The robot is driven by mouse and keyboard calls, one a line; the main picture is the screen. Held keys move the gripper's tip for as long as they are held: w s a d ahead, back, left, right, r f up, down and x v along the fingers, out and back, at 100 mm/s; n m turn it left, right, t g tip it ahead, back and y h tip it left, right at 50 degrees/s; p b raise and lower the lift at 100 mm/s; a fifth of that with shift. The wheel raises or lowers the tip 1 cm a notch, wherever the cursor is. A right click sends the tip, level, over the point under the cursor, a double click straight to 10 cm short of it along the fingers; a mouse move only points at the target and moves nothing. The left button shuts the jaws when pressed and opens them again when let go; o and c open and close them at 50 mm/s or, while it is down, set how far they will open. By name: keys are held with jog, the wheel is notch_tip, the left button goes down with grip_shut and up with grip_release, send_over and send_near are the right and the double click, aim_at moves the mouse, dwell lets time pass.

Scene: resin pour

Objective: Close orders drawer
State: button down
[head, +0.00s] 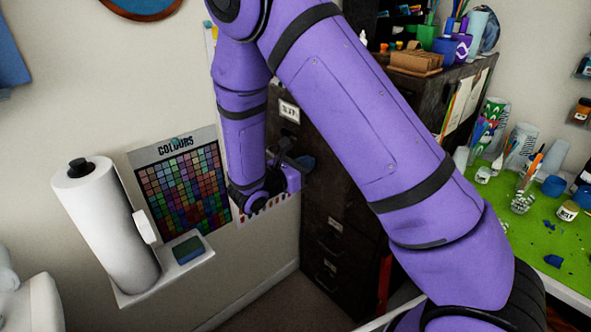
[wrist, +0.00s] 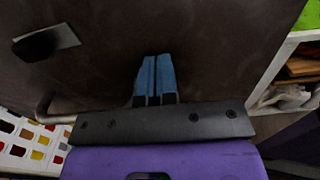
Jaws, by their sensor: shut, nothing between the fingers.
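A dark filing cabinet (head: 318,205) stands behind my arm, with several drawers stacked in its front. A pale label (head: 289,111) sits on an upper drawer; its lettering is too small to read. My gripper (head: 306,162) is in front of the cabinet, below that label. In the wrist view, my gripper's blue fingers (wrist: 155,78) are shut together and empty, against or very close to a dark brown drawer front (wrist: 110,60). A pale label with a dark piece over it (wrist: 45,42) is at upper left there. My arm hides much of the cabinet, and I cannot tell how far any drawer stands out.
A colour chart (head: 183,185) hangs on the wall left of the cabinet. A paper roll (head: 105,225) and a shelf (head: 165,280) are farther left. A green-topped worktable (head: 540,225) with paints and brushes is at right. Items including a wooden block (head: 415,62) crowd the cabinet top.

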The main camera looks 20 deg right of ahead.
jog(key=x, duration=2.4)
jog(key=shift+w+d+f, duration=0.1)
jog(key=shift+d, duration=0.15)
jog(key=shift+x, duration=0.75)
jog(key=shift+d+r, duration=0.15)
jog(key=shift+r, duration=0.05)
jog(key=v, duration=1.1)
jog(key=shift+a+f, duration=0.15)
jog(key=shift+a, duration=0.1)
